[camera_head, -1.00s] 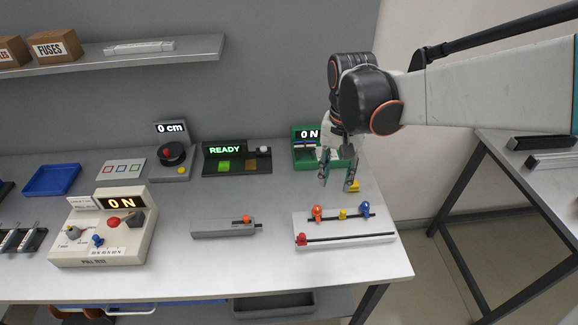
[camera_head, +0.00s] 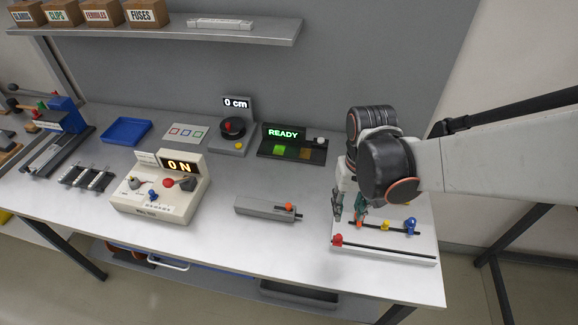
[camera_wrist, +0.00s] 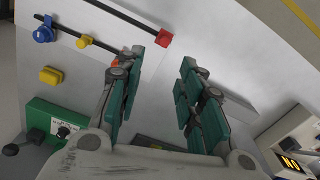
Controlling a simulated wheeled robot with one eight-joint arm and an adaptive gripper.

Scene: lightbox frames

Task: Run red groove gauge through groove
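The white groove board (camera_head: 381,257) lies at the right of the table in the head view. It has two dark grooves. The red groove gauge (camera_head: 337,240) stands at the left end of the front groove. In the wrist view the red gauge (camera_wrist: 164,38) is at the top centre, just beyond the fingertips. My gripper (camera_head: 348,213) is open and empty, above the board's left part, behind the red gauge and apart from it. In the wrist view, the green-padded fingers of my gripper (camera_wrist: 168,58) are spread. The orange piece (camera_wrist: 115,63) in the back groove is partly hidden by a finger.
A yellow piece (camera_head: 385,225) and a blue piece (camera_head: 410,226) stand in the back groove. A grey block with an orange slider (camera_head: 288,206) lies left of the board. In the wrist view, a yellow block (camera_wrist: 51,75) and green box (camera_wrist: 45,118) lie behind the board.

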